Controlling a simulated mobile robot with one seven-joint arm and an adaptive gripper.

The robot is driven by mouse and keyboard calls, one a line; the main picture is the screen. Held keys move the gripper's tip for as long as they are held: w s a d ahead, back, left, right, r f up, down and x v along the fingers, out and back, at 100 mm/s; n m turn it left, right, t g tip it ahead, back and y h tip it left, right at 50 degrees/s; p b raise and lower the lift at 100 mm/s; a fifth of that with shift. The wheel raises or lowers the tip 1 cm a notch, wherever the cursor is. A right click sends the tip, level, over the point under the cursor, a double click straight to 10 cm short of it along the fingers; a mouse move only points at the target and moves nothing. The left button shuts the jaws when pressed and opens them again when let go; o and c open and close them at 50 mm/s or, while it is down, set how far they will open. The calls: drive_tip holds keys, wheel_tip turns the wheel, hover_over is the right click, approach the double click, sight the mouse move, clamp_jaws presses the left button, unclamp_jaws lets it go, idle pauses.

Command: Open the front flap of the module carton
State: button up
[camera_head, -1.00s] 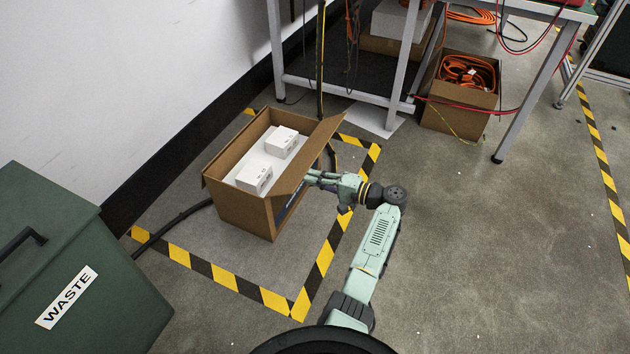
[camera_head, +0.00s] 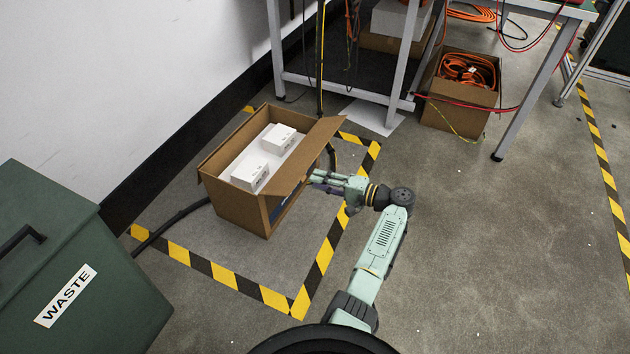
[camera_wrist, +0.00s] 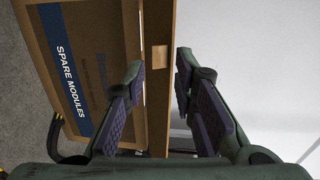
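The module carton (camera_head: 236,207) is a brown box on the floor, open at the top. Its front flap (camera_head: 312,152) slants outward over the right side, above the blue label. In the wrist view the carton front (camera_wrist: 98,45) reads "SPARE MODULES", and the brown flap (camera_wrist: 158,95) runs edge-on up the middle. My gripper (camera_head: 312,177) is at the flap's outer edge, its tips partly hidden. In the wrist view my gripper (camera_wrist: 160,75) has its fingers apart, one on each side of the flap strip; I cannot tell whether they touch it.
White boxes (camera_head: 250,174) lie on a white insert inside the carton. A green waste bin (camera_head: 110,290) stands at the left, and a workbench leg (camera_head: 530,88) and a cable box (camera_head: 455,112) stand behind. Yellow-black tape (camera_head: 272,299) surrounds the carton. The floor at right is clear.

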drive_tip(key=v, duration=1)
